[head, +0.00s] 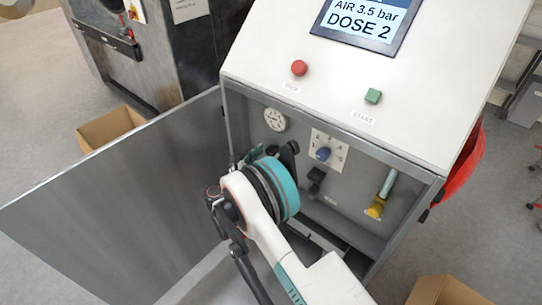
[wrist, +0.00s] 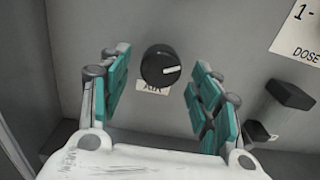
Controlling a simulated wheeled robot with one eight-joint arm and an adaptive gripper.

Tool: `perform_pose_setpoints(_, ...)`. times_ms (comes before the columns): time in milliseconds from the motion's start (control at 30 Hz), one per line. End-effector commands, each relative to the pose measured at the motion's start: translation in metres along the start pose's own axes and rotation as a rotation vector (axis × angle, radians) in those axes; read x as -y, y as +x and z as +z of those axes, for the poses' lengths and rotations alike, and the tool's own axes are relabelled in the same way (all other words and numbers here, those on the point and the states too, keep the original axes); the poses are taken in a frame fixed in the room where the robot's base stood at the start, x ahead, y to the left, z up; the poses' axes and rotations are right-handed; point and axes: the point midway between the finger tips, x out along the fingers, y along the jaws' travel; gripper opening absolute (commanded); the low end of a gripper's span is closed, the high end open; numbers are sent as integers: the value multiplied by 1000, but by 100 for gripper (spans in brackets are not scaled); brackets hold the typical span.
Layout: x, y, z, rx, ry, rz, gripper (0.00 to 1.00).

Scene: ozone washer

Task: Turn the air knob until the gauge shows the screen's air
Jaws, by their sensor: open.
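The air knob (wrist: 161,65) is black and round with a white mark pointing right and slightly up; the AIR label is below it. My gripper (wrist: 160,60) is open, with its green-padded fingers left and right of the knob and clear of it in the picture; I cannot tell how far they reach over it. In the head view my gripper (head: 270,155) is at the cabinet's front and the air knob is hidden behind my arm. The gauge (head: 275,120) is a round white dial; its needle is too small to read. The screen (head: 361,22) shows AIR 3.5 bar and DOSE 2.
A black lever (wrist: 290,95) is right of my gripper. The open cabinet door (head: 120,215) stands to the left. A red button (head: 299,68) and green button (head: 373,96) are on the top panel.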

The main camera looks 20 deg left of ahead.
Motion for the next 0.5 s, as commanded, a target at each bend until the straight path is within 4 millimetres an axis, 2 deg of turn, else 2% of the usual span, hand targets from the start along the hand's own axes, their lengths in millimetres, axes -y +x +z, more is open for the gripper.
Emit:
perform_pose_setpoints(33, 1, 8, -2, 0, 0, -3, 58)
perform_pose_setpoints(200, 0, 25, 0, 0, 0, -1, 58)
perform_pose_setpoints(500, 0, 30, 1, 0, 0, -1, 58)
